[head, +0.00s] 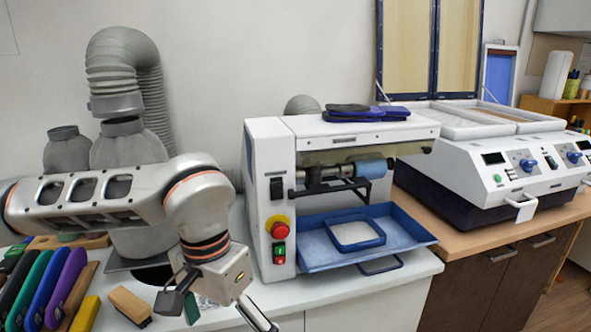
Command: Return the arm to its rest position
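My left arm reaches in from the left, over the front of the left counter. Its gripper (222,309) points down and toward the front edge, left of the white machine (270,170). Its two fingers are spread apart, with nothing seen held between them. The fingertips are partly cut off or hidden by the gripper body. My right gripper is not in view.
Several coloured-handled tools (42,290) lie at the left, beside a wooden brush (130,306). A blue tray (315,255) juts from the machine. Insoles (365,113) lie on top. A grey hose (125,65) rises behind my arm. A white forming machine (500,150) stands right.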

